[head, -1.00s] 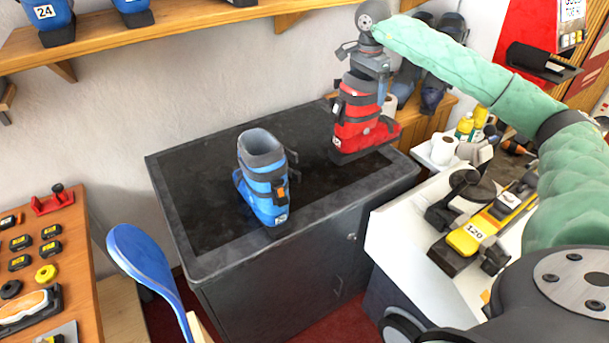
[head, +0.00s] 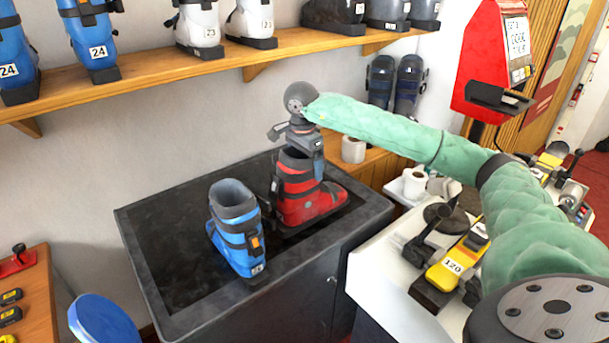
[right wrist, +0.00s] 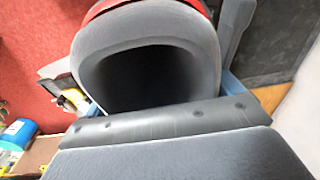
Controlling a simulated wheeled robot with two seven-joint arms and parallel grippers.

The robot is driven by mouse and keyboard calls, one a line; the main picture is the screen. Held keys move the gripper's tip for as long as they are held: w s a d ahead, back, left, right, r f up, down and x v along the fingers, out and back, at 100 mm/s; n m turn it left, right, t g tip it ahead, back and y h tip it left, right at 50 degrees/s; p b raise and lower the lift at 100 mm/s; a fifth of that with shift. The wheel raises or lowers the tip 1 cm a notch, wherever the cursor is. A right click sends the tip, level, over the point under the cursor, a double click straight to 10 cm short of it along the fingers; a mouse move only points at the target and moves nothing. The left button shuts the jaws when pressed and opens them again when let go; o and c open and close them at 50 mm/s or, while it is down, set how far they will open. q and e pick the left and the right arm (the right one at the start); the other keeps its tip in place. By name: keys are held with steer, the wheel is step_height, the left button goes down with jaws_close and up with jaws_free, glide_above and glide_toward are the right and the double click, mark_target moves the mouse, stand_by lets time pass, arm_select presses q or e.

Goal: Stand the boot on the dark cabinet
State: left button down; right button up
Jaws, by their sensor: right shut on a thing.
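The dark cabinet (head: 170,248) stands against the wall with a black recessed top. A red ski boot (head: 304,200) is upright over the right part of the cabinet top; I cannot tell whether its sole touches. My right gripper (head: 300,148) comes from above and is shut on the boot's upper cuff. In the right wrist view the boot's grey cuff opening (right wrist: 150,60) fills the middle, close to the gripper (right wrist: 165,125). A blue ski boot (head: 236,232) stands upright on the cabinet, left of the red one. My left gripper is out of view.
A wall shelf (head: 150,85) with several boots runs above the cabinet. A white bench (head: 385,270) with a yellow device (head: 458,262) stands at the right. The cabinet's left part is bare. A blue chair back (head: 100,320) is in front.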

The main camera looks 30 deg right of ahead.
steer(key=f, duration=0.4)
steer(key=shift+a+f+b, duration=0.1)
steer(key=shift+a+b, duration=0.1)
steer(key=shift+b, duration=0.1)
steer(key=o, duration=0.9)
steer(key=shift+f, duration=0.15)
steer(key=shift+o, duration=0.5)
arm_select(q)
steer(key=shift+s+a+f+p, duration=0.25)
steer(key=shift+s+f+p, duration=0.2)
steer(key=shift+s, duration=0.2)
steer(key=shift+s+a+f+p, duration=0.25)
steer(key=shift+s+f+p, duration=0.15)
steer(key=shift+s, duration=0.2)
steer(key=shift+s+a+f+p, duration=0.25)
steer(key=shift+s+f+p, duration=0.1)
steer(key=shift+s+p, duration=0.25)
arm_select(e)
step_height(320, 180, up, 12)
steer(key=shift+a, duration=0.45)
steer(key=shift+s, duration=0.1)
